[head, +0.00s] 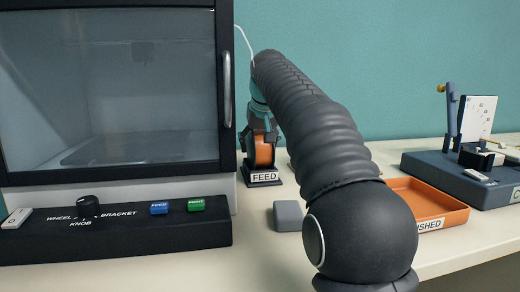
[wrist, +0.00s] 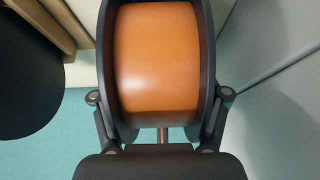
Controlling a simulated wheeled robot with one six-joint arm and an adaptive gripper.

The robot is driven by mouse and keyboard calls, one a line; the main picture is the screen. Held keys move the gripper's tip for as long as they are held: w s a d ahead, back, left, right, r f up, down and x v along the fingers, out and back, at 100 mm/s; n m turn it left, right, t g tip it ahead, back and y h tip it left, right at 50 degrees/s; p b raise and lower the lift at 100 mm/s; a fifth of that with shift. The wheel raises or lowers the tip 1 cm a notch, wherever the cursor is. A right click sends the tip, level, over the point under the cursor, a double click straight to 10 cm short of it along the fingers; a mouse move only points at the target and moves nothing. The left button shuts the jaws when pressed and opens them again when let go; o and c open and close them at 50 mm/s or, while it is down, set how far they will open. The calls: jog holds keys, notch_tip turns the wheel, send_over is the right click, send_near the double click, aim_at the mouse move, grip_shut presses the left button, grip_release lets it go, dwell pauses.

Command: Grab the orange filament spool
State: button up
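The orange filament spool (head: 263,153) stands upright at the black holder labelled FEED (head: 264,178), right of the glass-fronted machine. In the wrist view the spool (wrist: 155,65) fills the upper middle, its orange winding between dark side walls. My gripper (head: 261,125) points down over the spool from above. In the wrist view my gripper (wrist: 160,100) has a finger linkage on each side of the spool. The fingertips are hidden along the dark sides, so I cannot tell if they touch or press it. The spool shows no clear gap above its holder.
The machine (head: 120,90) with a door handle stands close on the left. A black control panel (head: 120,232) lies before it. A grey block (head: 288,215), an orange tray (head: 430,200) and a dark blue stand (head: 440,168) are on the table. My arm hides the middle.

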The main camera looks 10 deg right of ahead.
jog(key=c, duration=0.5)
jog(key=shift+r, duration=0.2)
